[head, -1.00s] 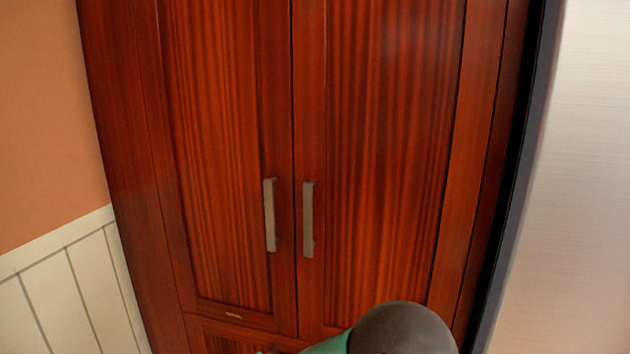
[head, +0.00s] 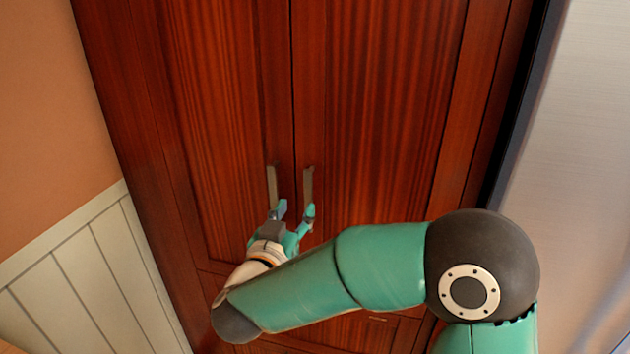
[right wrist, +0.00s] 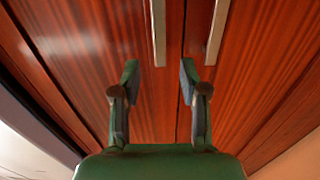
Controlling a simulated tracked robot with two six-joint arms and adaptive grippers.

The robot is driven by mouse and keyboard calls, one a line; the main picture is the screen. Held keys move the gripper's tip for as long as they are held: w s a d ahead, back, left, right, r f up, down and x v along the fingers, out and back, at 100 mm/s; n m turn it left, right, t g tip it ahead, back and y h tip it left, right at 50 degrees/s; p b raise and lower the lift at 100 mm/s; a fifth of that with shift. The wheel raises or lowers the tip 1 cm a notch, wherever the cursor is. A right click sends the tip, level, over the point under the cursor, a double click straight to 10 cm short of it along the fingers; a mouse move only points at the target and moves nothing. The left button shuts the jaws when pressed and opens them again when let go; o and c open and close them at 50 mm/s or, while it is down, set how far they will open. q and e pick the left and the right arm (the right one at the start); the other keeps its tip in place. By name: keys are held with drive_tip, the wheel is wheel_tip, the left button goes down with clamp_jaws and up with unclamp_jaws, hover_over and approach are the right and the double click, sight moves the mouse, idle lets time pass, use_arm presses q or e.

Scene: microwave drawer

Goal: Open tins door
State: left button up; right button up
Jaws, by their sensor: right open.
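Two tall dark red-brown wooden cabinet doors, left (head: 215,110) and right (head: 385,110), look shut, with a narrow seam between them. Each has an upright metal bar handle near the seam, left (head: 272,185) and right (head: 308,183). My right gripper (head: 294,210) is open and empty at the lower ends of the handles; in the head view its fingertips overlap them. In the right wrist view its fingers (right wrist: 158,78) point at the doors. One handle (right wrist: 158,32) lies ahead between the finger lines, the other (right wrist: 216,32) to their right. Contact cannot be told. My left gripper is out of view.
A brushed metal surface (head: 575,130) with a dark edge stands right of the cabinet. An orange wall (head: 45,120) with white panelling (head: 85,275) is on the left. More wooden fronts lie below the doors, partly behind my right arm.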

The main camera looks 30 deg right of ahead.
sight(307, 189)
drive_tip(key=p+x, duration=0.1)
drive_tip(key=x, duration=0.8)
drive_tip(key=shift+w+d+p, duration=0.15)
drive_tip(key=shift+w+p, duration=0.1)
drive_tip(key=shift+p, duration=0.1)
drive_tip(key=shift+c, duration=0.2)
clamp_jaws()
